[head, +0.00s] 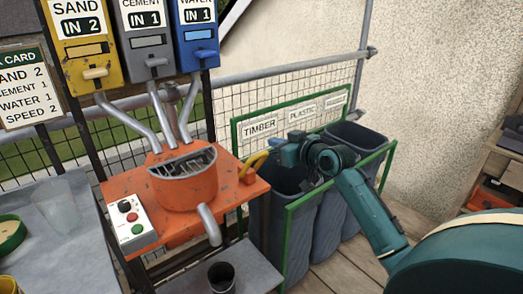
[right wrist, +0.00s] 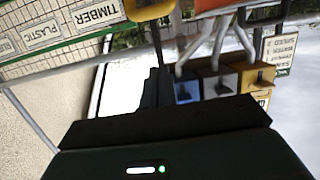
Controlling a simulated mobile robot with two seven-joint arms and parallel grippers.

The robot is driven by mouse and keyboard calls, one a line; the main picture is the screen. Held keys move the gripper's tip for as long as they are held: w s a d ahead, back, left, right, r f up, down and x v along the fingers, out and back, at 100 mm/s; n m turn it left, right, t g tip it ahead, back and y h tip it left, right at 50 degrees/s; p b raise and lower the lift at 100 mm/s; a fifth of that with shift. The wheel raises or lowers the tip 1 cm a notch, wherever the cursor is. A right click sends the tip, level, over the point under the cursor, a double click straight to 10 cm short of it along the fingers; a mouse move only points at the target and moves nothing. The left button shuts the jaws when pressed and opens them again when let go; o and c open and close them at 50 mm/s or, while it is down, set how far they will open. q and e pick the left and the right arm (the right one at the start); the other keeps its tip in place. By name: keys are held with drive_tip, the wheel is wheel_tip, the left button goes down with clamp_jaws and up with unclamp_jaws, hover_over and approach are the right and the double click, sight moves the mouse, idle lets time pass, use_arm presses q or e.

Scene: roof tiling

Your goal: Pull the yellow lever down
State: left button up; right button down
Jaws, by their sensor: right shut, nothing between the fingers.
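The yellow lever (head: 254,160) is a curved bar at the right side of the orange mixer (head: 184,180), on an orange table. In the right wrist view a yellow piece, likely the lever (right wrist: 148,10), shows at the top edge, beyond the fingers. My right gripper (head: 278,148) is shut and empty, just right of the lever's upper end; whether it touches the lever I cannot tell. Its dark fingers show in the right wrist view (right wrist: 155,88). My left gripper is not in view.
A control box (head: 131,222) with red and green buttons sits on the orange table. Sand, cement and water dispensers (head: 141,40) stand behind. Dark bins (head: 290,200) in a green frame are below my right arm. A black cup (head: 222,277) stands under the mixer's spout.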

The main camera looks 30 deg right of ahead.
hover_over(261, 156)
drive_tip(key=x, duration=0.2)
drive_tip(key=f, duration=0.1)
drive_tip(key=s+f, duration=0.1)
drive_tip(key=f, duration=0.2)
drive_tip(key=shift+s+d+f+p, duration=0.1)
drive_tip(key=shift+s+p, duration=0.25)
drive_tip(key=shift+s, duration=0.05)
drive_tip(key=shift+s+f, duration=0.2)
drive_tip(key=shift+f, duration=0.2)
